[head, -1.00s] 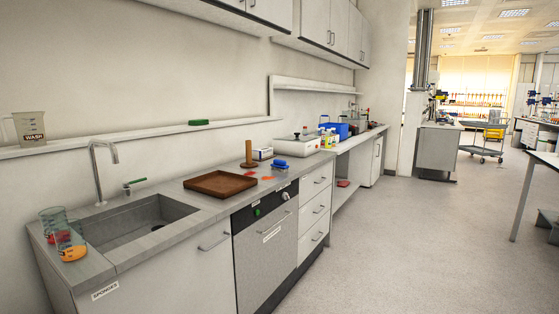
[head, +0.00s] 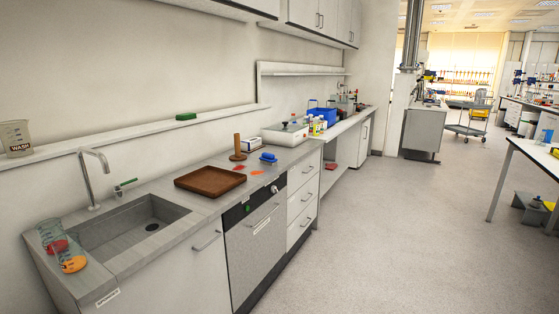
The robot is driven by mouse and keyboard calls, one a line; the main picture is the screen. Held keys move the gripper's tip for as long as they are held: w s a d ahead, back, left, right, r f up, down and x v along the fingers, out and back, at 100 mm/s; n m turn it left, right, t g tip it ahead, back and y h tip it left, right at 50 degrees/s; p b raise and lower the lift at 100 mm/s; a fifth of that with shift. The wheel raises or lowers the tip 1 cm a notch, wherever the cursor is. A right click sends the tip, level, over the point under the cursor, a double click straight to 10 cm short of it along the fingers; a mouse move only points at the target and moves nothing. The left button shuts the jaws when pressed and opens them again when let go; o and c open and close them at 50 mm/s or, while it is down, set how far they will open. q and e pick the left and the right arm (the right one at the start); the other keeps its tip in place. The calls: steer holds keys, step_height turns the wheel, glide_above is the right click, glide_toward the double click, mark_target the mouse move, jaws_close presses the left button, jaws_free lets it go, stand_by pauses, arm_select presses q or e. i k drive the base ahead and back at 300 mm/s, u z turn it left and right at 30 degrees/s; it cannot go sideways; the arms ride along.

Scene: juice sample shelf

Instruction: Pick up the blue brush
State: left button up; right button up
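Neither of my grippers shows in the head view.
A brown tray (head: 182,183), a wooden peg on a base (head: 237,147) and orange-red patches (head: 257,172) are near the brush. The sink (head: 130,230) and two beakers (head: 72,260) are at left. A blue crate (head: 322,113) stands farther back. The floor (head: 400,230) ahead is clear.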

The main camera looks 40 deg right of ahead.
mark_target(268, 159)
steer(key=z, duration=2.05)
steer(key=i, duration=2.75)
steer(key=u, duration=2.7)
steer(key=i, duration=0.2)
steer(key=u, duration=0.1)
